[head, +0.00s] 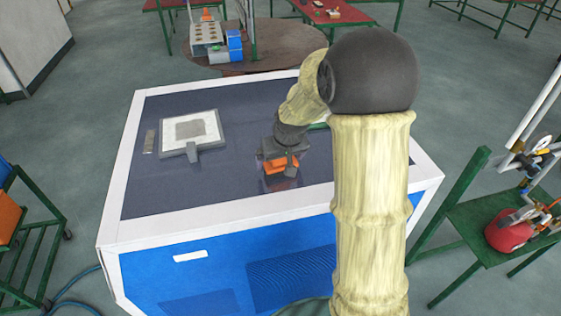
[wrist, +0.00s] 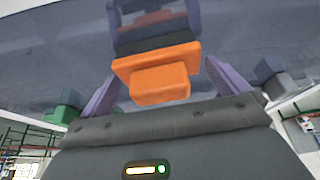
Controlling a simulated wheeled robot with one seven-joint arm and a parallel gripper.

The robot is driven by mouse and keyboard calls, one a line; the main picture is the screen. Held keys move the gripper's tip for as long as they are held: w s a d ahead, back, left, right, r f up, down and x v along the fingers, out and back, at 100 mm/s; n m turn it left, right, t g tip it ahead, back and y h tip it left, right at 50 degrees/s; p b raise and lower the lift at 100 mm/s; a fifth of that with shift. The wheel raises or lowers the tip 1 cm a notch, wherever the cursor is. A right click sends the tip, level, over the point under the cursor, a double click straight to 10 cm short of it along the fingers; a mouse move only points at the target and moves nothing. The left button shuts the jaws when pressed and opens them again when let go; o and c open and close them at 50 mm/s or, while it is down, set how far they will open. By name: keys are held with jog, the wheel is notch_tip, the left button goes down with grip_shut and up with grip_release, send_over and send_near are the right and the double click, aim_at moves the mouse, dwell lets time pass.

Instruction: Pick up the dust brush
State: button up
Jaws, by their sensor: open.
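The dust brush, an orange block with a dark band beside it, shows in the wrist view (wrist: 158,84) and in the head view (head: 283,160). It is at the machine's dark glossy top. My gripper (head: 279,172) points down over this top, right of its middle. In the wrist view my gripper (wrist: 162,68) is open, with one purple finger on each side of the orange block. Gaps show between the block and both fingers. The brush's lower end is hard to make out among reflections.
The white-rimmed blue machine (head: 228,214) fills the middle. On its top lie a grey-framed pale panel with a handle (head: 206,139) and a thin grey strip (head: 149,141), both left of my gripper. A green table (head: 478,222) stands at right. The top's front left is clear.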

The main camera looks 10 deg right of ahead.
jog(key=shift+c, duration=0.2)
dwell(0.3)
jog(key=c, duration=0.8)
notch_tip(320, 180, up, 10)
jog(key=shift+r+b, duration=0.1)
jog(key=shift+b, duration=1.1)
